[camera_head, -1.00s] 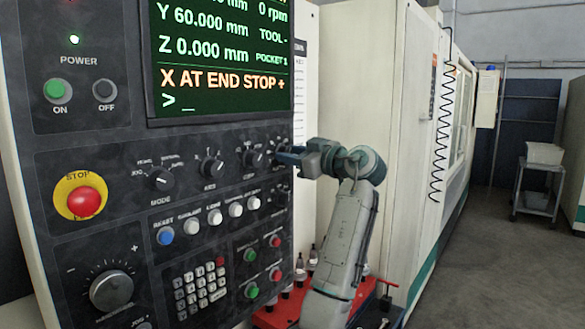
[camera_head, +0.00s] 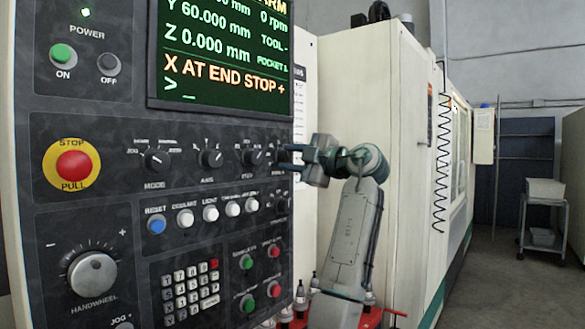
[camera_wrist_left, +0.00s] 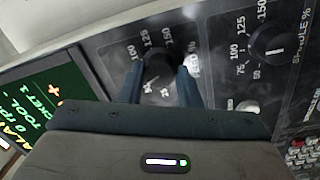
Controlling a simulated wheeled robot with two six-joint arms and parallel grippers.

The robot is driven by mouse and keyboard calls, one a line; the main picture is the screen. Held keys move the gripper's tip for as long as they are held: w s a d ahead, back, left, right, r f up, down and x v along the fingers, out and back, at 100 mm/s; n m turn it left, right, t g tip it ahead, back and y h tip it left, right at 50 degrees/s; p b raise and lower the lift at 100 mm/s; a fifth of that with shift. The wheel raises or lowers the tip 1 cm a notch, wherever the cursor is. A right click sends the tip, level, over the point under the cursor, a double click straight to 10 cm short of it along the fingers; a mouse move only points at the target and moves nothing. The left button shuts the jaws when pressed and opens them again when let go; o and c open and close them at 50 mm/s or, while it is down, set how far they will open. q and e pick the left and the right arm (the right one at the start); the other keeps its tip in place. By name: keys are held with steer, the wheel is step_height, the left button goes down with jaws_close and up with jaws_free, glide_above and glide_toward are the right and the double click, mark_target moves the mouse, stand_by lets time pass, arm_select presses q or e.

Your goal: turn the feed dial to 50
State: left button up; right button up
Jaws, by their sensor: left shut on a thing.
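The feed dial (camera_wrist_left: 158,62) is a black knob on the dark panel, with 100, 125 and 150 readable around it and "%" lettering to its right. My left gripper (camera_wrist_left: 161,72) is shut on it, one finger on each side. The fingers cover part of its scale, and I cannot read where its pointer stands. In the head view my left gripper (camera_head: 284,157) reaches the panel from the right and mostly hides the dial. My right gripper is not in view.
The spindle dial (camera_wrist_left: 270,45) sits close to the right in the wrist view. The step dial (camera_head: 253,157) is just left of my gripper in the head view, above a row of buttons (camera_head: 209,214). The screen (camera_head: 222,55) reads "X AT END STOP +".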

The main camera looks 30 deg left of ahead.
arm_select(q)
steer(key=shift+n+b, duration=0.55)
steer(key=shift+n, duration=1.25)
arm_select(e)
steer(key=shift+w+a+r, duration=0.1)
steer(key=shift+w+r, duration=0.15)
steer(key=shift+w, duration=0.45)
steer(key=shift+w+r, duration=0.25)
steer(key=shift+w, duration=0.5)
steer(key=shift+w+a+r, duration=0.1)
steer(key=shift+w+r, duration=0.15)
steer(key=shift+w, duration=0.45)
arm_select(q)
steer(key=o, duration=1)
steer(key=shift+d, duration=0.1)
steer(key=shift+d+f, duration=0.1)
steer(key=shift+d, duration=0.2)
steer(key=d+b, duration=0.1)
steer(key=d, duration=0.5)
steer(key=s+d+b, duration=0.1)
steer(key=d, duration=0.3)
steer(key=shift+f+b, duration=0.3)
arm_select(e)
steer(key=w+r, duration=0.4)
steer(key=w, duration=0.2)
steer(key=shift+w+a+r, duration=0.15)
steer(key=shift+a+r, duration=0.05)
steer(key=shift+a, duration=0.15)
